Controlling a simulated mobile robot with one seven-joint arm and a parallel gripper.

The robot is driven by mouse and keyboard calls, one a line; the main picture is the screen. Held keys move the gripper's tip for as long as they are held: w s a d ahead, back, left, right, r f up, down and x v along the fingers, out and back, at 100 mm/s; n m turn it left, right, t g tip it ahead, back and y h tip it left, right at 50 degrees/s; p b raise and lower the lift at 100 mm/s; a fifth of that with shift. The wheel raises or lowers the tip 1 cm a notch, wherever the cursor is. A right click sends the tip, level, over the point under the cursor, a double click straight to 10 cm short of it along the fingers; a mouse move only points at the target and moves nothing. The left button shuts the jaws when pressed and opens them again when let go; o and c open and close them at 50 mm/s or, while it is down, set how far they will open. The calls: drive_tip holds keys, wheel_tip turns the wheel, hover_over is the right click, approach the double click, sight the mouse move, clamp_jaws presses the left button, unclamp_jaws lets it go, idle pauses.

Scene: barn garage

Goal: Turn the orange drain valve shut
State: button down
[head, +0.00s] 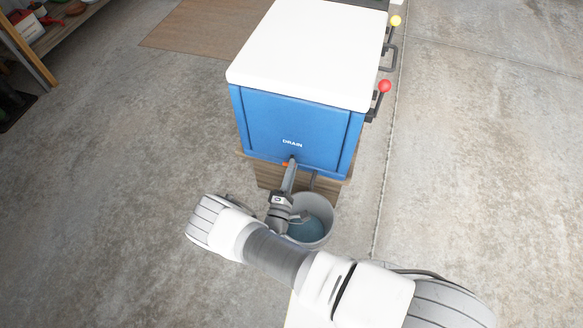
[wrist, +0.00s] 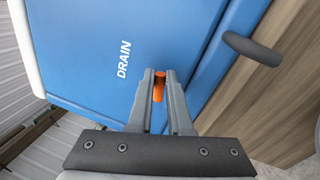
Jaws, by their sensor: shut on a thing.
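The orange drain valve (wrist: 159,87) sits on the front of a blue box (wrist: 85,35), just below the word DRAIN. In the head view only a small orange bit of the valve (head: 286,164) shows beside my fingers. My gripper (wrist: 160,80) is shut on the valve handle, with one finger on each side of it. The gripper (head: 290,170) reaches up to the box's lower front edge in the head view. A dark spout (wrist: 252,48) sticks out of the box beside the valve. Part of the valve is hidden behind my fingers.
A grey bucket (head: 326,215) with bluish water stands below the box front. The box has a white lid (head: 310,50) and rests on a wooden stand (head: 268,177). Red (head: 384,86) and yellow (head: 396,20) knobs stick out on its right.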

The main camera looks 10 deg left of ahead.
drive_tip(key=shift+a+f+m+h, duration=0.1)
drive_tip(key=shift+m+h, duration=0.05)
drive_tip(key=shift+m, duration=0.55)
drive_tip(key=shift+f+m+h, duration=0.1)
drive_tip(key=shift+m+h, duration=0.05)
drive_tip(key=shift+m, duration=0.85)
drive_tip(key=c, duration=0.8)
unclamp_jaws()
drive_tip(key=shift+c, duration=0.2)
drive_tip(key=shift+s, duration=0.15)
drive_tip(key=p+v, duration=0.2)
drive_tip(key=v, duration=1.5)
drive_tip(key=shift+s, duration=0.1)
